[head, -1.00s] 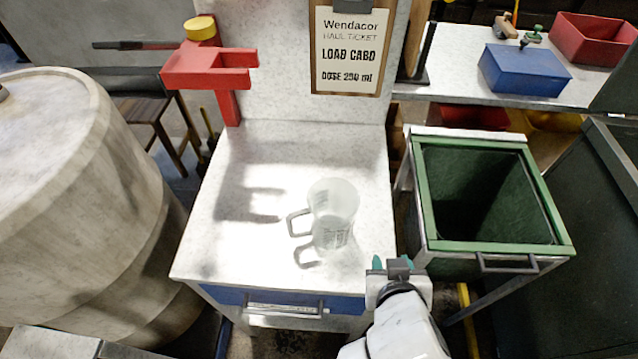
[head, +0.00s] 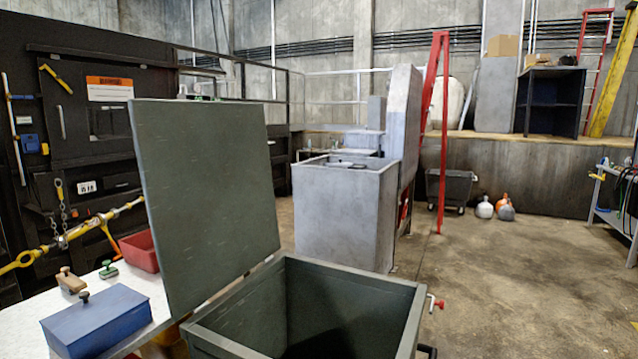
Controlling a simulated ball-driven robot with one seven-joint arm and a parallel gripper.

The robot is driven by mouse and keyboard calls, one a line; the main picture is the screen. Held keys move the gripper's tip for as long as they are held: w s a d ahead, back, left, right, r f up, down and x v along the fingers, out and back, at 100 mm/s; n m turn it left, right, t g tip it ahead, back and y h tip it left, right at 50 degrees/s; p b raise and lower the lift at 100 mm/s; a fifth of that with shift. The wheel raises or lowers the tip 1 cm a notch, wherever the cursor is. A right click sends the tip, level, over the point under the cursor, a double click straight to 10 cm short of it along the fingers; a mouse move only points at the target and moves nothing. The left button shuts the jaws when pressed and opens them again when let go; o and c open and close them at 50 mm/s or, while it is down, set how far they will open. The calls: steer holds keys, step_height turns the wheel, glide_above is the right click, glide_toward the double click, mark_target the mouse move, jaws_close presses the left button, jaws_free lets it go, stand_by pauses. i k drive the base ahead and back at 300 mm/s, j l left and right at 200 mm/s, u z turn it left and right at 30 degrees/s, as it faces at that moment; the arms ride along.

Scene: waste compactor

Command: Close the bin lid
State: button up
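A dark grey-green bin (head: 412,318) stands at the bottom centre of the head view, open at the top. Its inside is dark and looks empty as far as I can see. Its flat lid (head: 208,190) stands up steeply along the bin's left side, leaning a little back. A small red-tipped fitting (head: 436,303) sticks out at the bin's right side, and part of a dark handle (head: 427,351) shows at the lower right. My gripper is outside the view.
A white bench at the left carries a blue box (head: 97,318), a red tray (head: 140,251) and small stamp-like tools. A large grey metal machine (head: 340,215) stands behind the bin. Concrete floor (head: 530,290) is open to the right.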

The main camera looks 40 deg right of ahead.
mark_target(205, 166)
steer(key=z, duration=2.1)
steer(key=i+l+z, duration=0.15)
steer(key=i, duration=0.4)
steer(key=i+l+z, duration=0.15)
steer(key=i, duration=0.4)
steer(key=i+j+u, duration=0.15)
steer(key=i+u, duration=0.15)
steer(key=i, duration=0.65)
steer(key=i+l+u, duration=0.1)
steer(key=i+u, duration=0.15)
steer(key=i, duration=0.7)
steer(key=i+u, duration=0.4)
steer(key=i, duration=0.25)
steer(key=i+l+u, duration=0.25)
steer(key=i+u, duration=0.15)
steer(key=i, duration=0.25)
steer(key=i+j+u, duration=0.2)
steer(key=i+u, duration=0.2)
steer(key=i+j+u, duration=0.15)
steer(key=i+u, duration=0.65)
steer(key=i+l+u, duration=0.1)
steer(key=i+u, duration=0.15)
steer(key=u, duration=0.15)
steer(key=i+u, duration=0.1)
steer(key=i, duration=1.8)
steer(key=i+z, duration=0.4)
steer(key=i, duration=1.25)
steer(key=i+u, duration=0.15)
steer(key=u, duration=1.8)
